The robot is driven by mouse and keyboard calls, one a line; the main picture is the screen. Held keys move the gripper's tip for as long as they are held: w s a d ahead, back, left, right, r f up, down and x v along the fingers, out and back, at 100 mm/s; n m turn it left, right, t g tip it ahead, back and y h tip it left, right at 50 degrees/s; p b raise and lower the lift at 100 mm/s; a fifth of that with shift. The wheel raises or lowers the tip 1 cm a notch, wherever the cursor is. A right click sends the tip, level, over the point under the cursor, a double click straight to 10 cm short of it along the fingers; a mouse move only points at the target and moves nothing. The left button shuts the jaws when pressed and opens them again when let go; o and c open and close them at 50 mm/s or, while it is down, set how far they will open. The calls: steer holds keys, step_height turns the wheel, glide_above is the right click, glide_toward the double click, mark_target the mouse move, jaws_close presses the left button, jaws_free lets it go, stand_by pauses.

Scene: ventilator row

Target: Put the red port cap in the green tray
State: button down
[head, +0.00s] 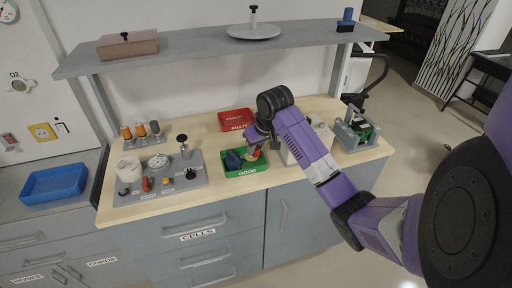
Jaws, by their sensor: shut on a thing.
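The green tray (247,174), marked GOOD, sits near the front edge of the wooden worktop, at the middle of the head view. My gripper (254,149) points down over the right part of this tray. It is shut on a small red thing, the red port cap (255,154), which shows low between the fingers. The arm and fingers hide part of the cap. I cannot tell whether the cap touches the tray floor. A dark blue piece (233,159) lies in the left part of the tray.
A red tray (236,120) marked FAULTY stands behind the green one. A grey panel (160,182) with knobs and round parts is left. A green-and-grey device (357,133) stands right. A grey shelf (205,50) hangs above. A blue bin (53,185) is far left.

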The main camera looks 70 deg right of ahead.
steer(key=shift+f, duration=0.3)
steer(key=c, duration=1.1)
jaws_free()
